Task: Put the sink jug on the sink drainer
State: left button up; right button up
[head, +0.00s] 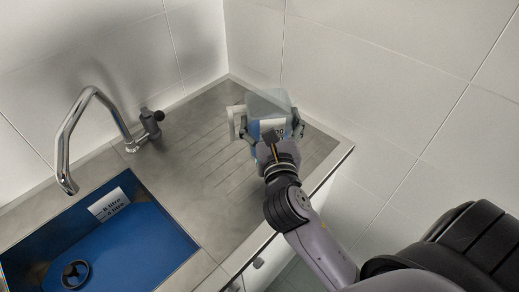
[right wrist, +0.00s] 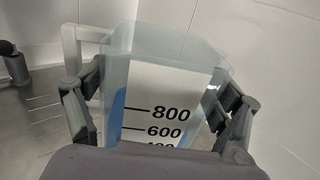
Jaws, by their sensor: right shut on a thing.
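The sink jug (head: 268,102) is a clear, angular measuring jug with a white handle on its left side. My right gripper (head: 273,128) is shut on it, with a finger on either side. In the right wrist view the jug (right wrist: 160,80) shows a white scale marked 800 and 600, with blue at its sides. The right gripper also shows there (right wrist: 158,115). The jug is over the grooved sink drainer (head: 215,160), near its back right part; I cannot tell whether its base touches. My left gripper is not in view.
A blue sink basin (head: 140,245) with a drain and a labelled wall lies to the left of the drainer. A chrome tap (head: 75,125) arches over it. White tiled walls stand behind and to the right. The drainer's left part is clear.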

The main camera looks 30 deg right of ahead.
jog(key=w+r, duration=0.2)
jog(key=r, duration=0.1)
jog(key=w+d+r+m+h+p, duration=0.1)
jog(key=w+r, duration=0.1)
jog(key=r, duration=0.1)
jog(key=w+r+h+p, duration=0.1)
jog(key=w+r, duration=0.2)
jog(key=shift+w+d+g, duration=0.1)
jog(key=shift+d+g, duration=0.1)
jog(key=shift+g, duration=0.2)
notch_tip(320, 180, down, 20)
jog(key=b, duration=0.3)
jog(key=shift+w+b, duration=0.15)
jog(key=shift+b, duration=0.2)
jog(key=shift+f, duration=0.1)
jog(key=o, duration=1.1)
